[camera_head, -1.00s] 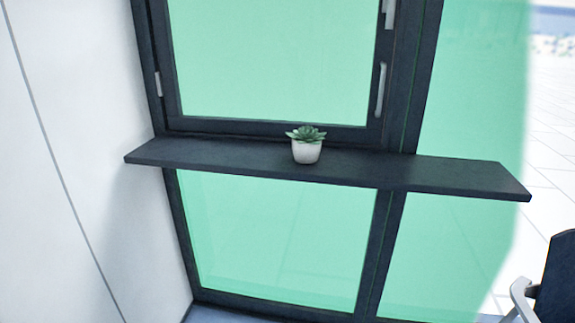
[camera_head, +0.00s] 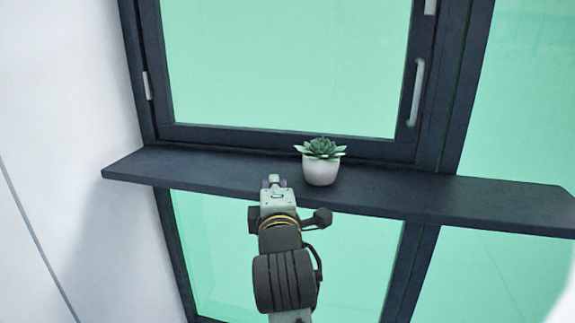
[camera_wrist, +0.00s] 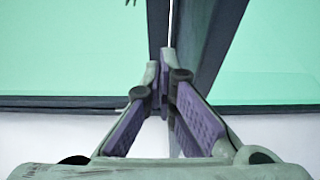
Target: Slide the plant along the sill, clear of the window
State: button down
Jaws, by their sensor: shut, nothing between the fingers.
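The plant (camera_head: 320,165), a green succulent in a white pot, stands upright on the dark sill (camera_head: 460,197), in front of the window's lower frame. My gripper (camera_head: 274,181) is left of the pot in the head view, near the sill's front edge. It is shut with nothing between the fingers, and a gap shows between it and the pot. In the wrist view the fingertips (camera_wrist: 160,70) meet at the middle. Only a small dark tip at the top of that view may be plant leaves; the pot is not seen there.
The window (camera_head: 290,65) with its dark frame stands behind the sill, with a light handle (camera_head: 416,92) on its right side. A white wall (camera_head: 60,90) closes off the left. The sill is bare left and right of the plant.

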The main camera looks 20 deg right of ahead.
aim_at(289, 182)
jog(key=p+x, duration=0.5)
jog(key=x, duration=0.4)
jog(key=shift+a+r, duration=0.1)
jog(key=shift+r, duration=0.05)
jog(key=d, duration=0.1)
jog(key=s+d+p, duration=0.1)
jog(key=shift+d+p, duration=0.3)
jog(key=shift+d, duration=0.1)
jog(key=shift+s+d, duration=0.35)
